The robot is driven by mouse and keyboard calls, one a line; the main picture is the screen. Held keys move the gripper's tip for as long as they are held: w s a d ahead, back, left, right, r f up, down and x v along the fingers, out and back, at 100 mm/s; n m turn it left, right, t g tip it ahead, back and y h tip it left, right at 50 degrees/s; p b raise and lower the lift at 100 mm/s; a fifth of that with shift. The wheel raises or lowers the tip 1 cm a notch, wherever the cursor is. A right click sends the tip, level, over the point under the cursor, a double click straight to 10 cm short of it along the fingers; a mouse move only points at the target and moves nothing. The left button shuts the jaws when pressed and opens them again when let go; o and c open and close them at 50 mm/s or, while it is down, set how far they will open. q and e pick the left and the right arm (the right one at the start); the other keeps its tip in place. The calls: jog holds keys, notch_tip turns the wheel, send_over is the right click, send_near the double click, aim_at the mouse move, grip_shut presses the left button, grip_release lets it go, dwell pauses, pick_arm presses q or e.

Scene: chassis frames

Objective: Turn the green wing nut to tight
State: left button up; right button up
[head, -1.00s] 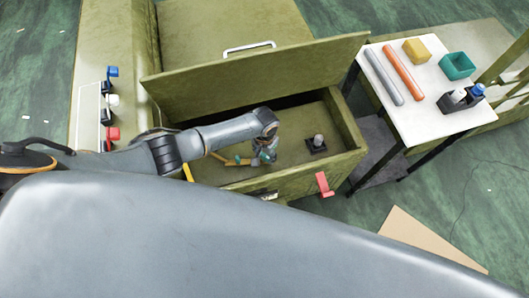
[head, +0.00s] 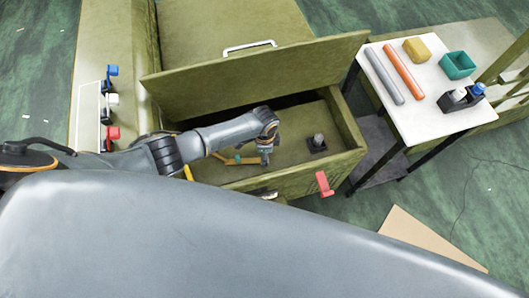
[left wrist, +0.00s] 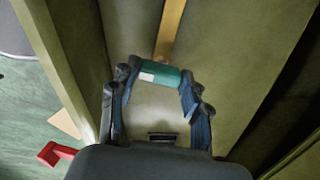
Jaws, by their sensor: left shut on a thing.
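The green wing nut (left wrist: 160,73) is between the two fingertips of my left gripper (left wrist: 158,80) in the left wrist view, with a pale mark on its left part. The fingers are shut on it. A yellow bar (left wrist: 171,28) runs away behind it. In the head view my left gripper (head: 264,157) points down inside the open olive bin (head: 300,178), and a small green piece (head: 238,159) shows just left of it beside a yellow strip. Where the nut seats is hidden. My right gripper is not in view.
A dark block with a grey knob (head: 317,142) stands in the bin right of my gripper. A red handle (head: 324,184) sticks out of its front. A white table (head: 425,120) at right holds rods, a yellow block, a teal box and bottles. Blue, white and red levers stand left.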

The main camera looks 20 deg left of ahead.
pick_arm(q)
jog(key=m, duration=0.6)
jog(key=shift+m+b, duration=0.3)
jog(key=shift+b, duration=0.1)
jog(key=m+b, duration=0.1)
jog(key=m, duration=0.5)
dwell(0.3)
jog(key=o, duration=1.2)
jog(key=shift+c, duration=0.2)
jog(key=shift+r, duration=0.1)
notch_tip(320, 180, up, 12)
